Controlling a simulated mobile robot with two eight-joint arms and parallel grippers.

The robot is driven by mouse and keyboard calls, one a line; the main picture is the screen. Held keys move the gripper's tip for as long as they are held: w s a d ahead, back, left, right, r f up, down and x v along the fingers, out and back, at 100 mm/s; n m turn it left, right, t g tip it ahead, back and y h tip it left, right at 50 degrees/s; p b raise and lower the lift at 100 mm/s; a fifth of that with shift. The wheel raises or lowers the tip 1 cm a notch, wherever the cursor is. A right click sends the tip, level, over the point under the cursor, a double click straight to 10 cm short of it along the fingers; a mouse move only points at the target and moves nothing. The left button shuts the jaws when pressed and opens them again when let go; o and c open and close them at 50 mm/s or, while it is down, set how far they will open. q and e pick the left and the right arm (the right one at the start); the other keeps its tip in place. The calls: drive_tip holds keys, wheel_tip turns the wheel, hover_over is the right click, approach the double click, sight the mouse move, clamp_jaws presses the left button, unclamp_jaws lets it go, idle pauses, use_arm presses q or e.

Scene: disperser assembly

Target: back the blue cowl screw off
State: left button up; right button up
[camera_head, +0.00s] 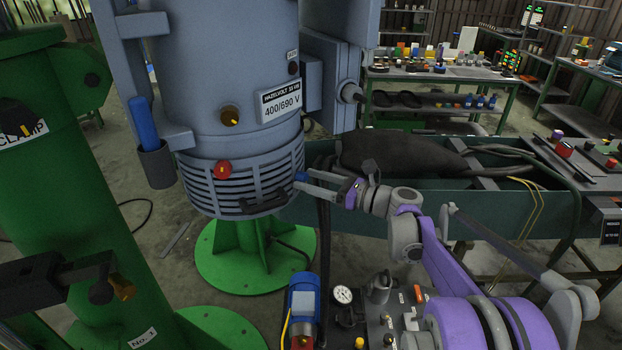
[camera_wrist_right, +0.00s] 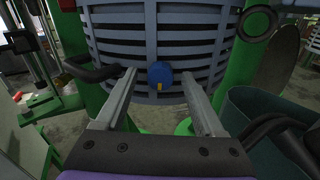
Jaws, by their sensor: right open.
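The blue cowl screw (camera_head: 302,176) sits on the right side of the slatted cowl (camera_head: 232,190) at the bottom of the grey-blue motor. In the right wrist view the screw (camera_wrist_right: 159,74) is a round blue head with a yellow mark at its lower edge. My right gripper (camera_head: 303,180) is open, with its fingertips by the screw. In the wrist view one finger lies on each side of the screw head, with gaps between; whether the tips reach its depth I cannot tell. A red knob (camera_head: 222,169) sits on the cowl's front. My left gripper is not in view.
A black handle (camera_head: 262,205) juts from the cowl; it also shows left of the fingers in the wrist view (camera_wrist_right: 92,72). A green trough (camera_head: 420,222) with a dark bulky thing lies to the right. Green columns stand at left.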

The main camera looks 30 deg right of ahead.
drive_tip(key=shift+w, duration=0.15)
clamp_jaws()
idle(0.4)
